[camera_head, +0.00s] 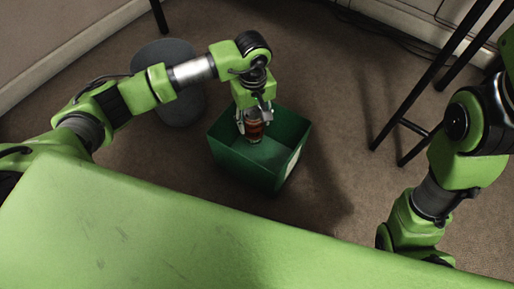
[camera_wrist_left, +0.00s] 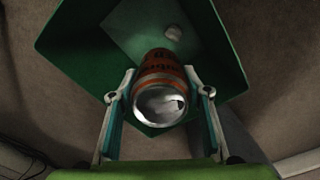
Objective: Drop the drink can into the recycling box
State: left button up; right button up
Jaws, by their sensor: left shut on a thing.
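The drink can (camera_head: 254,130) is red-brown with a silver end. My left gripper (camera_head: 254,122) is shut on it and holds it over the green recycling box (camera_head: 233,165). In the left wrist view the can (camera_wrist_left: 163,75) sits between the two fingers of the left gripper (camera_wrist_left: 160,100), its silver end toward the camera. The open box (camera_wrist_left: 215,40) lies behind the can in that view. I cannot tell exactly how deep the can is relative to the rim. My right arm is at the right of the head view; its gripper is not visible.
A grey round bin (camera_head: 165,60) stands left of the box, behind my left arm. Dark furniture legs (camera_head: 425,85) stand at the right. The carpet (camera_head: 330,190) right of the box is clear.

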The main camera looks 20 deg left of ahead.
pick_arm(q)
jog(key=o, duration=0.9)
jog(key=shift+w, duration=0.15)
jog(key=shift+c, duration=0.2)
jog(key=shift+d, duration=0.1)
notch_tip(320, 180, up, 12)
jog(key=shift+r, duration=0.1)
